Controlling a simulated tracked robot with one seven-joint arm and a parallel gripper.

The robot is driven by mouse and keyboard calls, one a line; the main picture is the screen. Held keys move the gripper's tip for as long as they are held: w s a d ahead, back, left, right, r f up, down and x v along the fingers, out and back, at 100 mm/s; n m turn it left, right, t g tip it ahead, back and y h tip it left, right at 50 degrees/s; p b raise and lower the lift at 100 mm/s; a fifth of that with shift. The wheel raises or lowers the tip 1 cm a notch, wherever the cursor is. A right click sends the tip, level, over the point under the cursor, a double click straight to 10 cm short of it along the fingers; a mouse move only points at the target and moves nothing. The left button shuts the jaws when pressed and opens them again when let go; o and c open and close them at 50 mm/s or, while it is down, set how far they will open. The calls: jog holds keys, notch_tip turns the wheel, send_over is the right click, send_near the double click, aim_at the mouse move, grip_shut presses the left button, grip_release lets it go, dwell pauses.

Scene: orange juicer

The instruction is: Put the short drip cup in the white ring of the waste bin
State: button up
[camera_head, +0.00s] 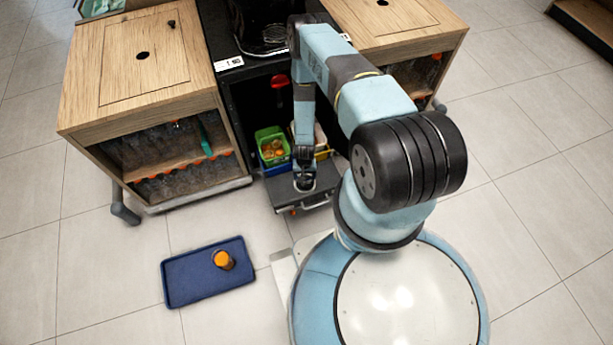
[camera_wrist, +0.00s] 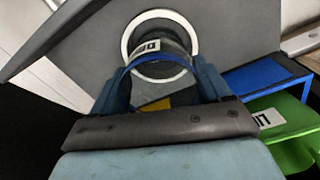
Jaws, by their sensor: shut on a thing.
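The short drip cup (camera_wrist: 160,74) is between the two blue fingers of my gripper (camera_wrist: 163,84) in the wrist view; it looks see-through with a small black-and-white label. My gripper is shut on it. The white ring (camera_wrist: 128,38) is set in the grey top of the waste bin (camera_wrist: 235,35), directly behind the cup in this view. The cup overlaps the ring's lower part; I cannot tell whether it sits in it or is held above it. In the head view my gripper (camera_head: 304,181) is over the pulled-out grey bin top (camera_head: 325,176), and the cup is mostly hidden.
A green bin (camera_head: 264,134) with oranges and a blue bin (camera_head: 274,161) stand behind the grey top. Wooden cabinets (camera_head: 118,75) flank the dark middle unit. A blue tray (camera_head: 190,285) with an orange-filled cup (camera_head: 223,260) lies on the floor at left. The floor around it is clear.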

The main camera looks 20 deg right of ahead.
jog(key=shift+f, duration=0.6)
jog(key=o, duration=1)
notch_tip(320, 180, up, 12)
